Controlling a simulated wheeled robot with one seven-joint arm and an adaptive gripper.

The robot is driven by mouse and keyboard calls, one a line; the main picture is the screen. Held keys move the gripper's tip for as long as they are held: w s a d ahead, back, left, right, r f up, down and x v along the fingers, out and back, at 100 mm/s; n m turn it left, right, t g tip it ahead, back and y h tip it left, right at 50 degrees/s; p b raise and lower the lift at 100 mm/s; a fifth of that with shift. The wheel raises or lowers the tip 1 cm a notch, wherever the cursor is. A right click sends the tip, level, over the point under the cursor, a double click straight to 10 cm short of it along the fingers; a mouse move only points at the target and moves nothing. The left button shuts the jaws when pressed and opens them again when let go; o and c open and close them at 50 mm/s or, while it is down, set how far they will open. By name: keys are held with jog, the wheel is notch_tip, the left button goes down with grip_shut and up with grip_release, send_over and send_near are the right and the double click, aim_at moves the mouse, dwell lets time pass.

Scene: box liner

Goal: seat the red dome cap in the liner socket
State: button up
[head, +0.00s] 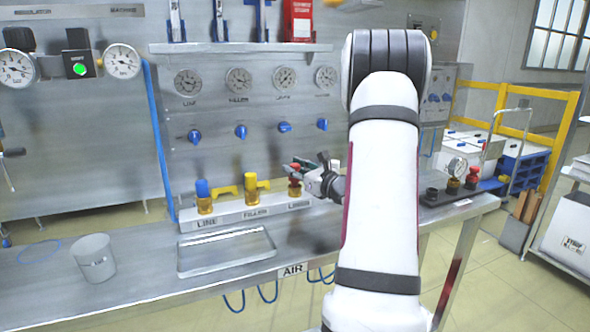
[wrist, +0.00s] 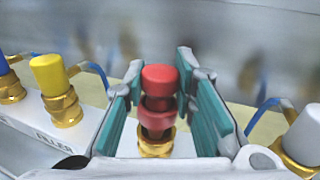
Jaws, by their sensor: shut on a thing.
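The red dome cap (wrist: 160,78) stands upright between the two teal-padded fingers of my gripper (wrist: 158,92) in the wrist view. My gripper is shut on it. Directly below the cap's lower red part is the brass liner socket (wrist: 157,143); the two overlap in this view, and I cannot tell whether the cap is fully down. In the head view my gripper (head: 303,172) is at the right end of the white labelled block (head: 235,217), at the liner position, with a little red cap (head: 294,180) showing above brass.
Left of it, a yellow cap (wrist: 48,72) and a blue cap (head: 202,188) sit on brass sockets. A white-capped brass fitting (wrist: 303,140) is close on the right. A metal tray (head: 227,252) and grey cup (head: 94,258) stand on the bench. A gauge stand (head: 455,185) is further right.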

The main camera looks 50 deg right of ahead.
jog(key=shift+f+b, duration=0.7)
jog(key=shift+f, duration=0.15)
dwell(0.3)
jog(key=o, duration=1.1)
jog(key=v, duration=1.2)
